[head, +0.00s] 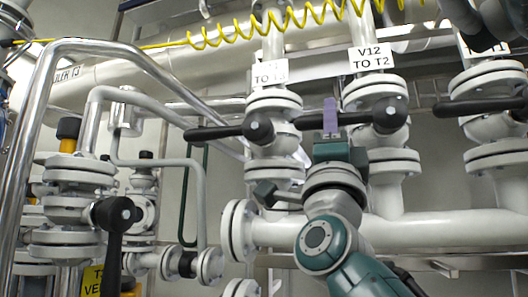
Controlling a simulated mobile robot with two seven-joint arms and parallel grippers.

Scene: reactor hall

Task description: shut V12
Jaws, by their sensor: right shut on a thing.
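The V12 valve is on a white vertical pipe right of centre, under a white label reading "V12 TO T2" (371,58). Its black lever (358,118) extends left from a round hub (390,114) and lies about level, across the vertical pipe. My right gripper (330,117) comes up from below on a teal arm. Its purple finger overlaps the lever near its left end, and it is shut on the lever. The gripper hides part of the lever and the pipework behind. My left gripper is out of view.
A neighbouring valve with a black lever (225,131) stands close left, under a partly hidden label (270,74). Another black lever (480,106) is at right. A yellow coiled hose (260,28) hangs above. A large white horizontal pipe (430,230) runs below.

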